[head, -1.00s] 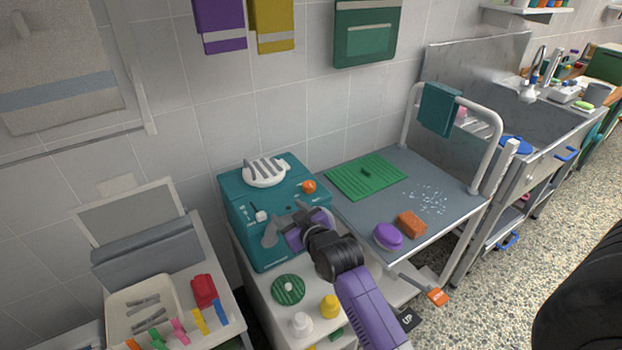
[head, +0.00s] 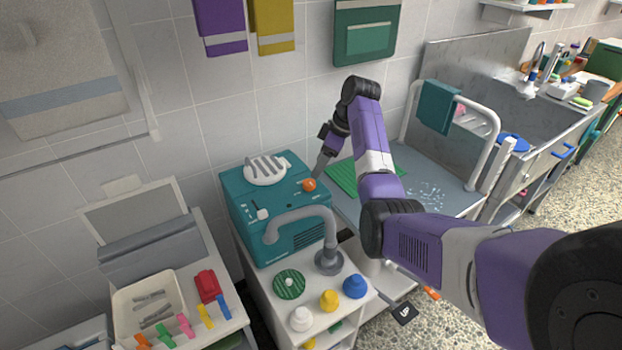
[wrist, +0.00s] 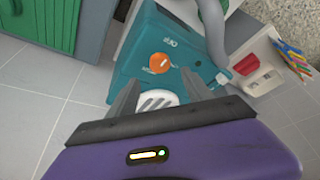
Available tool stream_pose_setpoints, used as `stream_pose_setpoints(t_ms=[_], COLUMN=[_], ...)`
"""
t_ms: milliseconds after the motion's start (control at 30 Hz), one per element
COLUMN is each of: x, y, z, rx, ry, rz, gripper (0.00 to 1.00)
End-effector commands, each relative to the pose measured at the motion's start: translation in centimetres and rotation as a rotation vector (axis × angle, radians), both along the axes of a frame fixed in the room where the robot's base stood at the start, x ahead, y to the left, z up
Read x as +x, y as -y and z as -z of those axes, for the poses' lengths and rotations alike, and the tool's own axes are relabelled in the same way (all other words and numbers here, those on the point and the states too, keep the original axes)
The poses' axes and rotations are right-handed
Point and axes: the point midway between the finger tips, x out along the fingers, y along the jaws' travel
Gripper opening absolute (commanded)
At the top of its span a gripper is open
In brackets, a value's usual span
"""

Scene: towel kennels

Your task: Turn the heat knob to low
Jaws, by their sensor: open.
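The heat knob is an orange round knob (head: 309,184) on the top right of the teal dryer box (head: 270,235). It also shows in the wrist view (wrist: 159,63), beyond my fingertips, with a pale pointer line and small white marks beside it. My gripper (head: 319,172) is just above and to the right of the knob in the head view, pointing down. In the wrist view my gripper (wrist: 155,95) has its two grey fingers apart, with nothing between them. It does not appear to touch the knob. The knob's exact setting is too small to read.
A grey bent nozzle (head: 300,212) stands in front of the dryer box. A white vent (head: 265,170) and a white switch (head: 262,213) are on the box. Yellow (head: 329,299) and blue (head: 354,286) pieces stand on the cart below. The green mat (head: 345,180) lies to the right.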

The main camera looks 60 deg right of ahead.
Motion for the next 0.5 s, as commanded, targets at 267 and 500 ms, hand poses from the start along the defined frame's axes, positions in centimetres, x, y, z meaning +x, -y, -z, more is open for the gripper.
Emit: stream_pose_setpoints(t_ms=[267,500], x=[1.4,2.5], y=[-0.5,-0.7], z=[3.5,6.2], rx=[0.004,0.002], ry=[-0.004,-0.003], rz=[-0.003,-0.001], gripper=[0.59,0.59])
